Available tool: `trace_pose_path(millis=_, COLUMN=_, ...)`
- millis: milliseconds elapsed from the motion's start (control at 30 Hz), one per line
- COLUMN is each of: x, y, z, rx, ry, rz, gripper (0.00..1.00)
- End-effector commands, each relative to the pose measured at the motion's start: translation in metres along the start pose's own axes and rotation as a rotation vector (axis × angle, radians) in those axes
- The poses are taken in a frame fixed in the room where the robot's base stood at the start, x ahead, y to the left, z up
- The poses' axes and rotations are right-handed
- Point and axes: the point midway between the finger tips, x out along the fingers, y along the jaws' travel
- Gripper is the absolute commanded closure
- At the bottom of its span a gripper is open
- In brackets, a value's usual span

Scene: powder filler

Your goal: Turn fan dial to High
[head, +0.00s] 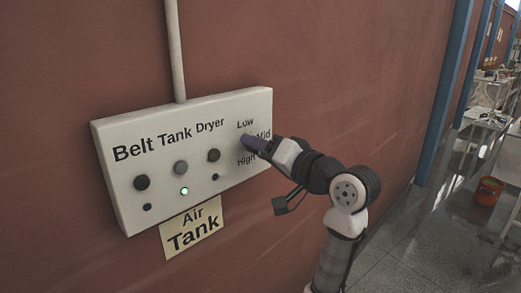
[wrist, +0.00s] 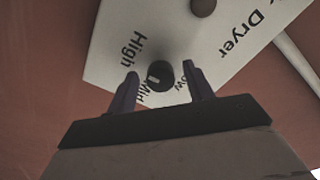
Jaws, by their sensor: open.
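The fan dial (wrist: 160,75) is a dark round knob with a pale mark on the panel of the Belt Tank Dryer box (head: 120,185). In the wrist view the words High, Mid and Low stand around it. The pale mark lies on the knob's lower left, facing roughly toward Mid; its exact setting is hard to tell. My gripper (wrist: 162,70) is open, with one purple finger on each side of the dial and a visible gap to each. In the head view my gripper (head: 250,145) covers the dial, so whether the fingertips touch the panel cannot be told.
Several dark and grey knobs (head: 181,168) and a lit green light (head: 184,191) are left of the dial. A conduit (head: 176,50) rises above the box. An Air Tank sign (head: 192,229) hangs below. An orange bucket (head: 487,191) stands far right on open floor.

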Motion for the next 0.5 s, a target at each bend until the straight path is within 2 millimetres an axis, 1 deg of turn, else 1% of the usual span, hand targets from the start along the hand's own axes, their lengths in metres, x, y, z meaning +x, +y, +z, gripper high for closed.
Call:
trace_pose_path(millis=67, x=-0.006, y=0.001, z=0.000, rx=-0.001, ry=0.004, rz=0.001, gripper=0.48)
trace_pose_path(millis=167, x=-0.020, y=0.002, z=0.001, rx=-0.002, ry=0.004, rz=0.001, gripper=0.48)
trace_pose_path(millis=500, x=-0.097, y=0.002, z=0.001, rx=-0.002, ry=0.005, rz=0.002, gripper=0.48)
